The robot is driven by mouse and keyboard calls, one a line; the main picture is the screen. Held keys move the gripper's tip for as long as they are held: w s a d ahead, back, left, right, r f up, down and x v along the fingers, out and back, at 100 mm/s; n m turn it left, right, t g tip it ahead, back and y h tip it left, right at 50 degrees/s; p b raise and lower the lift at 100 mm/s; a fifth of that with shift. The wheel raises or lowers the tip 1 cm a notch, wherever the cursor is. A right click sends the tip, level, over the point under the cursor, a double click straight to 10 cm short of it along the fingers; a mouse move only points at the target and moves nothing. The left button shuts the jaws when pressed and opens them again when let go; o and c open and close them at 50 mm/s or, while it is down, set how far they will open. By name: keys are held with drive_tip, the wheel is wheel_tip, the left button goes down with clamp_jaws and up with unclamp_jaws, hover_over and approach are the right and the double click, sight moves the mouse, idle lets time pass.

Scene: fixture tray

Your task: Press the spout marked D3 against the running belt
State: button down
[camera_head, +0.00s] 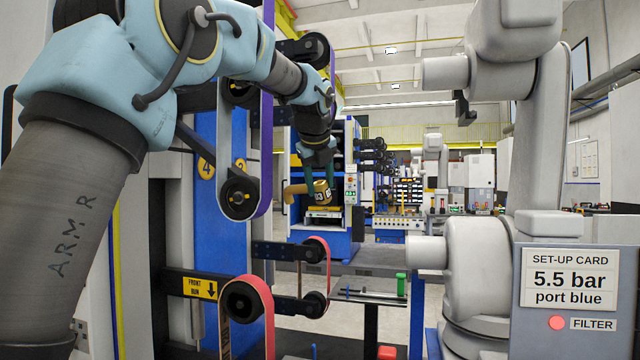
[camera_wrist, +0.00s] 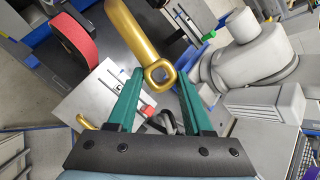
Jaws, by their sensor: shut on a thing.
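My gripper (camera_head: 320,178) has green fingers and is shut on a gold spout (camera_head: 297,189). The spout's dark marking reads D3, and its curved tube points left in the head view. In the wrist view the spout (camera_wrist: 128,28) rises away from between the fingertips of my gripper (camera_wrist: 160,76). A purple belt (camera_head: 266,120) runs over black pulleys at upper left. A red belt (camera_head: 261,290) runs over lower pulleys; the wrist view shows a red belt (camera_wrist: 72,38) left of the spout, with a gap between. I cannot tell which belt is moving.
A yellow FRONT RUN sign (camera_head: 199,287) with a down arrow sits beside the lower pulley. A grey robot arm (camera_head: 480,270) stands at right behind a set-up card (camera_head: 570,279). A blue cabinet (camera_head: 330,240) stands behind my gripper. A small green part (camera_head: 401,284) stands on the bench.

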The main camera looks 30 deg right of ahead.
sight(303, 187)
drive_tip(key=shift+w+a, duration=0.1)
drive_tip(key=shift+w+a+p, duration=0.3)
drive_tip(key=shift+w+a, duration=0.65)
drive_tip(key=shift+a, duration=0.05)
drive_tip(key=shift+w+a, duration=0.4)
drive_tip(key=shift+a, duration=0.05)
idle(0.8)
drive_tip(key=shift+w+a+r+p, duration=0.1)
drive_tip(key=shift+w+a+p, duration=0.15)
drive_tip(key=shift+p, duration=0.35)
idle(0.6)
drive_tip(key=shift+s+d+p, duration=0.15)
drive_tip(key=shift+p, duration=0.5)
idle(1.0)
drive_tip(key=shift+s+d+p, duration=0.35)
drive_tip(key=shift+s+d, duration=1.15)
drive_tip(key=shift+d, duration=0.1)
drive_tip(key=shift+s+d, duration=0.1)
